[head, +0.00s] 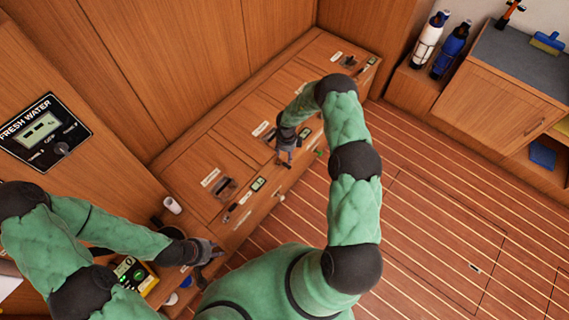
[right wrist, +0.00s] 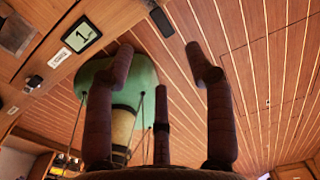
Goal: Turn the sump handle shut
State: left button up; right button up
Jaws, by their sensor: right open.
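Several dark handles sit in recessed plates along the wooden bench top, each near a small white label and a small display. One handle (head: 225,188) is at the near end and another handle (head: 348,61) is at the far end. The label lettering is too small to tell which is the sump handle. My right gripper (head: 285,158) is over the bench's front edge, beside the middle display, and hides part of that spot. In the right wrist view its fingers (right wrist: 165,62) are spread with nothing between them. My left gripper (head: 213,251) is low at the near end, apart from the handles; its opening is unclear.
A fresh water panel (head: 43,131) is on the left wall. A white cup (head: 172,205) stands near my left forearm. White and blue bottles (head: 449,57) stand at the back right near a cabinet (head: 498,97). The striped floor (head: 440,215) is clear.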

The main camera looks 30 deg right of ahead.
aim_at(286, 166)
notch_tip(286, 166, down, 10)
jog(key=b, duration=0.3)
jog(key=shift+r+b, duration=0.1)
jog(key=shift+b, duration=0.2)
grip_shut()
